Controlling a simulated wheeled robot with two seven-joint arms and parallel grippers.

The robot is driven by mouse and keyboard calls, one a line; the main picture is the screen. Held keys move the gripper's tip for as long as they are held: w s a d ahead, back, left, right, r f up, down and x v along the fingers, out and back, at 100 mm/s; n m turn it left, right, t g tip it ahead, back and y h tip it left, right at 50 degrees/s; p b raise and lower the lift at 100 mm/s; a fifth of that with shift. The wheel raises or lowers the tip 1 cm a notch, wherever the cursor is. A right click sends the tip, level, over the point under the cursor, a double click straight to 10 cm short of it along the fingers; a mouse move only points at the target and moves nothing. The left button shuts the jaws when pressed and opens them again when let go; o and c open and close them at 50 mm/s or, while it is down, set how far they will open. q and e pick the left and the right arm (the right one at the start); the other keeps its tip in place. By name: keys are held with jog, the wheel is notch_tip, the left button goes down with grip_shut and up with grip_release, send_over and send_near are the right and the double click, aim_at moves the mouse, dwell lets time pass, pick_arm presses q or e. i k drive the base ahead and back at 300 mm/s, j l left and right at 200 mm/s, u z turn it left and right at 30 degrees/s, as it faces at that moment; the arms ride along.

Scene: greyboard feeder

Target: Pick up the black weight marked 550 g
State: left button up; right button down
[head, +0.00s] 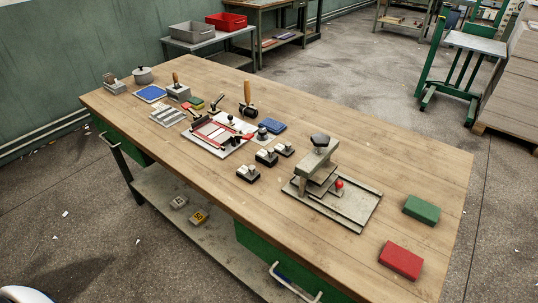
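Three small black blocks with pale tops stand on the wooden workbench (330,255), near its middle. One block (248,174) is nearest the front edge, a second block (266,157) is just behind it to the right, and a third block (284,149) is farther back. Any marking on them is too small to read, so I cannot tell which is the 550 g weight. Neither of my grippers is in view.
Left of the blocks is a red-and-white board fixture (217,134); right is a press-like device (320,160) on a metal plate. Green (421,209) and red (401,260) blocks lie at the right end. Grey (179,202) and yellow (199,217) blocks sit on the lower shelf.

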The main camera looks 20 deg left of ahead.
aim_at(267, 157)
jog(key=i+j+z, duration=0.1)
jog(key=j+z, duration=0.2)
jog(key=j, duration=0.4)
jog(key=j+z, duration=0.35)
jog(key=j, duration=0.35)
